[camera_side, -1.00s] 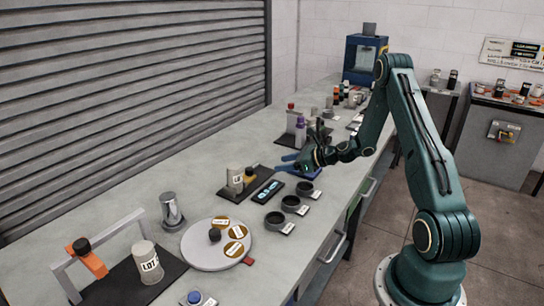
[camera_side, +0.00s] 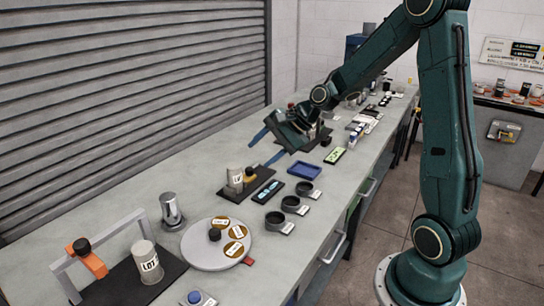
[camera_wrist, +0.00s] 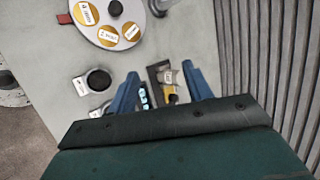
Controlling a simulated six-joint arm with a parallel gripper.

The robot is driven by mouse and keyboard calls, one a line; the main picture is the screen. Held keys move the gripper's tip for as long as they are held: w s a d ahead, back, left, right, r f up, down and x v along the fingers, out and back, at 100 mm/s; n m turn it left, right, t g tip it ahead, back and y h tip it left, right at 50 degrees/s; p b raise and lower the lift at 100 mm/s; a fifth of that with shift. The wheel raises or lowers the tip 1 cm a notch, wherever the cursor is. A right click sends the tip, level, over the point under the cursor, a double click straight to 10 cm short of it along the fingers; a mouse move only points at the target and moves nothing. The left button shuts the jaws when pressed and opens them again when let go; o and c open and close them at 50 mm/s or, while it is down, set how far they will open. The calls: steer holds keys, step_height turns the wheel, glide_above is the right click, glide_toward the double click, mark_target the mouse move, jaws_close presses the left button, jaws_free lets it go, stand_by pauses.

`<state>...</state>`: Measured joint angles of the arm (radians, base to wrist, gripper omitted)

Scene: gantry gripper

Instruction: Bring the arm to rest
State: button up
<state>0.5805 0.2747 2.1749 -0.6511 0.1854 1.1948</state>
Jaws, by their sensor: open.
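My gripper (camera_side: 268,147) is raised above the long grey bench (camera_side: 335,185) in the side view, its two blue fingers spread apart with nothing between them. In the wrist view the blue fingers of my gripper (camera_wrist: 162,90) are wide apart too. Past them lies the dark mat with a labelled cup and a yellow-and-black piece (camera_wrist: 168,82). In the side view the cup marked LOT (camera_side: 235,179) stands on that mat, left of and below my gripper. My arm reaches from its base at the right up and over the bench.
A round turntable (camera_side: 197,250) with labelled discs, a metal canister (camera_side: 171,210), and an orange-armed stand (camera_side: 93,262) are at the near left. Several dark ring holders (camera_side: 290,203) line the front edge. A blue tray (camera_side: 304,170) lies empty. A grey shutter (camera_side: 120,95) rises behind.

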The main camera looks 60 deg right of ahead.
steer(key=s+a+r+n+g+h, duration=0.2)
steer(key=s+a+r+n, duration=0.55)
steer(key=s+n, duration=0.3)
steer(key=s+a+r+n+h, duration=0.1)
steer(key=s+n, duration=0.5)
steer(key=s, duration=0.9)
steer(key=shift+a+r+h, duration=0.4)
steer(key=shift+a+r, duration=0.15)
